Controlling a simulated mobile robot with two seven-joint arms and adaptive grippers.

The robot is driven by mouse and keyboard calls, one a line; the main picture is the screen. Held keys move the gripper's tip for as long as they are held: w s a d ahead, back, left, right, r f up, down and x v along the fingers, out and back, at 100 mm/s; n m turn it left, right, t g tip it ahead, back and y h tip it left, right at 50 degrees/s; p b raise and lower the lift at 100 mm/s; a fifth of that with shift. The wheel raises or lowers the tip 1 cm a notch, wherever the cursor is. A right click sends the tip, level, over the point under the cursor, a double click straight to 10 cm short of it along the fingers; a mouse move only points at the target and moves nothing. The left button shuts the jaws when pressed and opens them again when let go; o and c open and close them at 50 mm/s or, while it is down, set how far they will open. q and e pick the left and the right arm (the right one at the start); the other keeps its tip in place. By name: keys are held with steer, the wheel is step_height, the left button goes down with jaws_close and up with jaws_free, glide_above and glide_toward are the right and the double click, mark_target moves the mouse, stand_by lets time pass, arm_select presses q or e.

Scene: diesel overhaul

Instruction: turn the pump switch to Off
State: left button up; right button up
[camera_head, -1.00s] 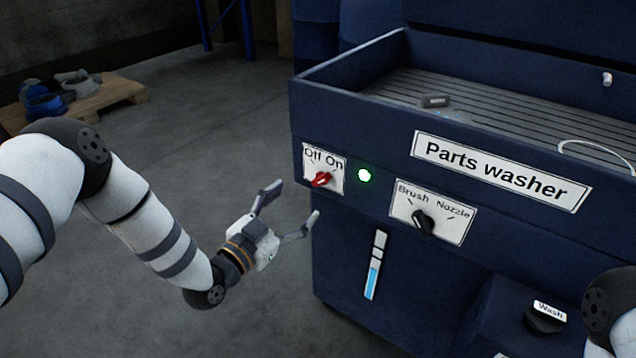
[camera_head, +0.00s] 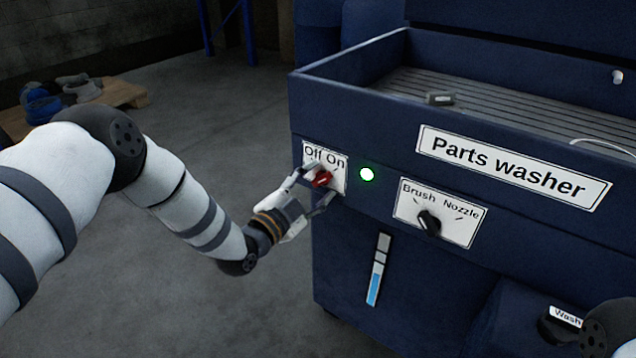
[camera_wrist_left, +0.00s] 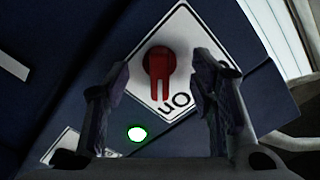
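The pump switch is a red knob (camera_head: 321,179) on a white "Off On" plate (camera_head: 339,163) at the left end of the blue parts washer's front. Its pointer is turned toward "On" in the left wrist view, where the knob (camera_wrist_left: 159,66) shows between the fingers. A green lamp (camera_head: 367,174) beside the plate is lit. My left gripper (camera_head: 314,187) is open, its fingertips on either side of the knob and close to the panel. The wrist view cannot settle whether a finger touches it. My right gripper is not in view.
The parts washer basin (camera_head: 470,104) is above, with a small dark part (camera_head: 440,99) on its slats. A black Brush/Nozzle knob (camera_head: 429,223) and a level gauge (camera_head: 378,270) are to the right. A pallet (camera_head: 116,93) stands on the floor at the far left.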

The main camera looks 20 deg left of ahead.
arm_select(q)
steer(key=c, duration=0.9)
steer(key=shift+o, duration=0.2)
steer(key=n, duration=0.3)
steer(key=shift+a+f+n, duration=0.1)
steer(key=shift+n, duration=0.2)
steer(key=n+b, duration=0.1)
steer(key=n, duration=0.4)
steer(key=shift+a+f+n, duration=0.1)
steer(key=shift+a+n, duration=0.05)
steer(key=shift+n, duration=0.15)
steer(key=n+b, duration=0.1)
steer(key=n, duration=0.5)
steer(key=shift+f+b, duration=0.1)
steer(key=shift+b, duration=0.25)
steer(key=shift+a+n, duration=0.1)
steer(key=shift+n, duration=0.8)
steer(key=shift+r+n, duration=0.25)
steer(key=shift+n, duration=0.25)
steer(key=o, duration=1.6)
steer(key=shift+w, duration=0.1)
steer(key=shift+c, duration=0.2)
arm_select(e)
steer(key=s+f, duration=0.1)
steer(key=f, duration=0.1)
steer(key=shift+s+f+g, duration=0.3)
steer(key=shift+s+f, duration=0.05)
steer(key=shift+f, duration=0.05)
